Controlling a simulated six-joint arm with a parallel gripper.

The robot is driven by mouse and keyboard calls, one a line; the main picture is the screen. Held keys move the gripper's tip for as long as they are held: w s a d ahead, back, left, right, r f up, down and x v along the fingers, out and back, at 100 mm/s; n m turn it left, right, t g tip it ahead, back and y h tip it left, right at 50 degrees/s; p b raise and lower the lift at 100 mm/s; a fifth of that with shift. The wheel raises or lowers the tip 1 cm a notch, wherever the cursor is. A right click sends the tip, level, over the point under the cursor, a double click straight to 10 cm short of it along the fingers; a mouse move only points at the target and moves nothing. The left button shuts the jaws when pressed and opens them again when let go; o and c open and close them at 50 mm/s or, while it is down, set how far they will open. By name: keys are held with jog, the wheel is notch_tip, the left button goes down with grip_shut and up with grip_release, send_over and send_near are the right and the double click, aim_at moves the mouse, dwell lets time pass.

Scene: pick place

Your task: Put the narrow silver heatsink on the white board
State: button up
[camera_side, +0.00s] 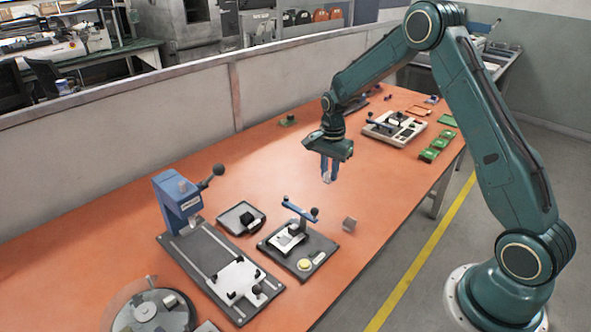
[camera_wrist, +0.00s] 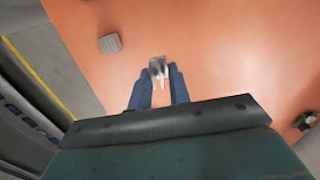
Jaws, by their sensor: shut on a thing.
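My gripper (camera_side: 328,174) is raised above the middle of the orange table, pointing down. Its blue fingers, also in the wrist view (camera_wrist: 159,88), are shut on a small silver finned piece (camera_wrist: 157,66), which looks like the narrow silver heatsink. In the side view the piece (camera_side: 327,179) shows at the fingertips, clear of the table; the fingers hide part of it. A white plate (camera_side: 238,276) lies on the blue press's dark base at the front. A smaller white piece (camera_side: 284,243) sits in the dark fixture beside it. I cannot tell which is the white board.
A grey finned block (camera_side: 349,223) lies on the table right of the fixture (camera_side: 317,262); it also shows in the wrist view (camera_wrist: 110,43). A blue press (camera_side: 177,201) with a lever and a dark tray (camera_side: 228,222) stand nearby. A pale fixture (camera_side: 381,134) and green boards (camera_side: 430,155) lie farther back.

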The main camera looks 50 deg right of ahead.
aim_at(329, 173)
notch_tip(329, 173, up, 6)
jog(key=shift+f, duration=0.1)
jog(key=shift+a, duration=0.65)
jog(key=a, duration=1.8)
jog(key=shift+m, duration=0.4)
jog(key=f, duration=0.2)
jog(key=s+f, duration=0.1)
jog(key=f, duration=0.1)
jog(key=shift+a+f, duration=0.1)
jog(key=shift+f, duration=0.3)
jog(key=shift+f, duration=0.15)
jog(key=shift+f, duration=3.35)
jog(key=shift+f, duration=0.8)
